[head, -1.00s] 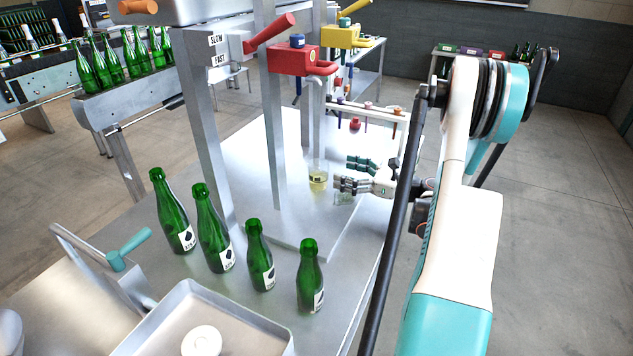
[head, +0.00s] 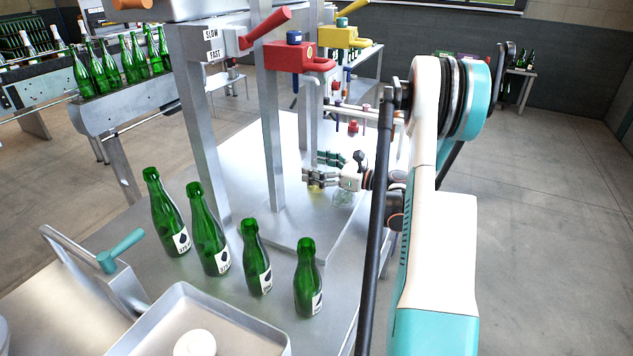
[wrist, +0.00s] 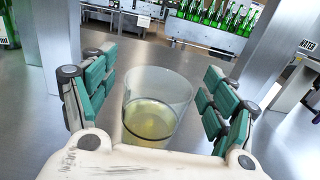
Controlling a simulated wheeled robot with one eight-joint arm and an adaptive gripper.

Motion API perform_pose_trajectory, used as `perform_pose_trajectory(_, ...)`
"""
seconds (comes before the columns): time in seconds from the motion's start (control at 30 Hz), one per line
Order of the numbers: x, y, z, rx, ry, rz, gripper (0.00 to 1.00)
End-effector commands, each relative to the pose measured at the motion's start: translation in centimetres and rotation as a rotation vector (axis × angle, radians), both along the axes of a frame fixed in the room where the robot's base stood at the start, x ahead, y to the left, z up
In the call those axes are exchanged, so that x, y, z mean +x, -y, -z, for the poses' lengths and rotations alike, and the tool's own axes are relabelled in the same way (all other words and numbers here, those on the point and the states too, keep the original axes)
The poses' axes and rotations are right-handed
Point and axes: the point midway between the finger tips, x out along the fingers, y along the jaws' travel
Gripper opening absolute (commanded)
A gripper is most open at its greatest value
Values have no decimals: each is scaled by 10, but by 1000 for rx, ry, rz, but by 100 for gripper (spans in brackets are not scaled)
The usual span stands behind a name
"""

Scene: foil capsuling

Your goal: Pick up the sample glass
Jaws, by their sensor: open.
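The sample glass (wrist: 155,105) is a clear tumbler with pale yellow liquid in its lower part. In the wrist view it stands upright between the two green-padded fingers of my gripper (wrist: 160,78), with a gap visible on each side. In the head view my gripper (head: 313,168) is at the bench beside the filling stand, its fingers spread. There the sample glass (head: 315,188) is mostly hidden behind the lower finger, with only a little yellow showing.
Several green bottles (head: 257,262) stand at the near side of the bench. A metal tray (head: 252,325) is at the front. The stand's post (head: 272,150) rises left of my gripper, with a red tap (head: 297,60) above. Open bench lies around the glass.

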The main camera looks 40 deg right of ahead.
Motion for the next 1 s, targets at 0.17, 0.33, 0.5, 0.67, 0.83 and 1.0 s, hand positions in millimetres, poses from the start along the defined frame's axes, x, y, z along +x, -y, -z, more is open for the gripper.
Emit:
perform_pose_trajectory(0.17, 0, 0, 0, 0, 0, 0, 52)
perform_pose_trajectory(0.33, 0, 0, 0, 0, 0, 0, 24)
perform_pose_trajectory(0.5, 0, 0, 0, 0, 0, 0, 19)
perform_pose_trajectory(0.67, 0, 0, -1, 0, 0, -1, 19)
perform_pose_trajectory(0.83, 0, 0, -5, 0, 0, -1, 19)
perform_pose_trajectory(1.0, 0, 0, -15, 0, 0, -1, 19)
